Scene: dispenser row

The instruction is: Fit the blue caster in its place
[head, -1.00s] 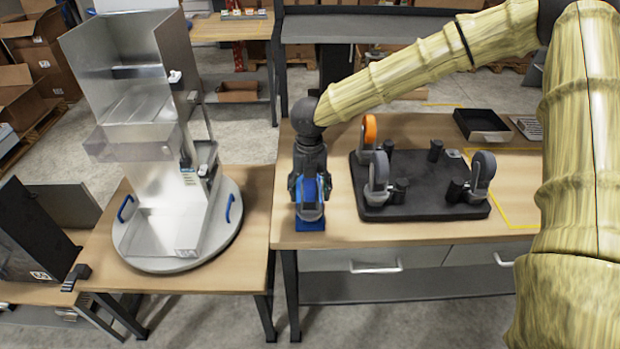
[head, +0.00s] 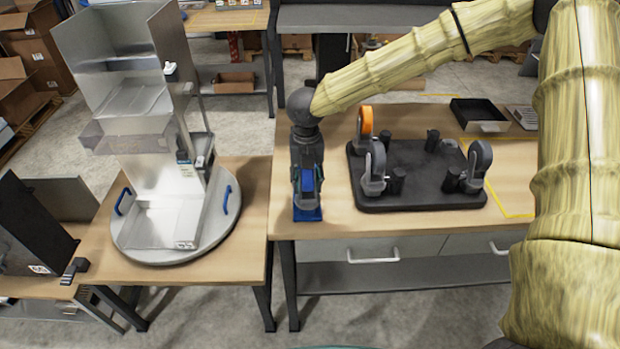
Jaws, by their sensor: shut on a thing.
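My gripper (head: 307,186) points down at the front left corner of the right-hand table. It is shut on the blue caster (head: 309,184), which shows only in part between the fingers. Below it a flat blue pad (head: 307,214) lies on the table; I cannot tell whether the caster touches it. To the right stands a black base plate (head: 420,197) with short black posts. An orange-wheeled caster (head: 366,119) stands at its back left, a grey caster (head: 376,165) at its front left and another grey caster (head: 480,160) at its right.
A metal dispenser (head: 160,160) stands on a round turntable (head: 216,230) with blue handles on the left table. A black tray (head: 479,113) lies behind the plate, near yellow floor-style lines on the tabletop.

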